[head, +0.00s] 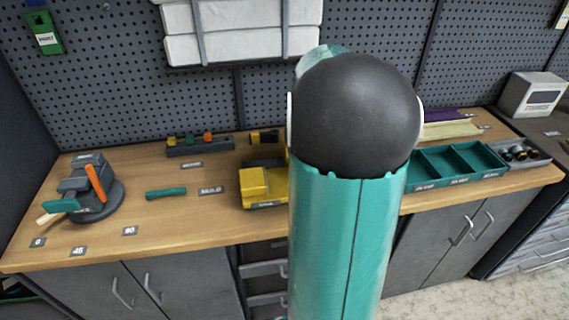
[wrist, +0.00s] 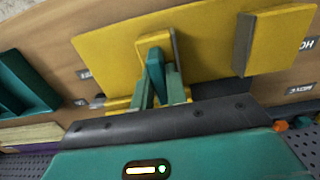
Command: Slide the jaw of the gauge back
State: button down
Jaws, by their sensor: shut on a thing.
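The yellow gauge (head: 262,188) stands on the workbench in the head view, left of my arm, which hides its right side. In the wrist view its wide yellow plate (wrist: 115,48) fills the upper middle, with a raised yellow block (wrist: 278,40) at the right. My gripper (wrist: 158,80) reaches down to the plate in the wrist view. Its teal fingers are close together, shut on a small upright part by a yellow bracket (wrist: 174,45). I take this part to be the gauge's jaw; the fingers mostly hide it. My gripper is hidden behind my arm in the head view.
A grey swivel device (head: 90,195) with an orange handle stands at the bench's left. A teal bar (head: 166,193) lies between it and the gauge. A grey block with coloured knobs (head: 200,146) is behind. A teal divided tray (head: 455,164) stands at the right.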

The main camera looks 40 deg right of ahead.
jog(key=shift+s+d, duration=0.65)
jog(key=shift+d, duration=0.3)
jog(key=c, duration=1.4)
grip_release()
jog(key=shift+s+d, duration=0.1)
jog(key=shift+d, duration=0.05)
notch_tip(320, 180, up, 14)
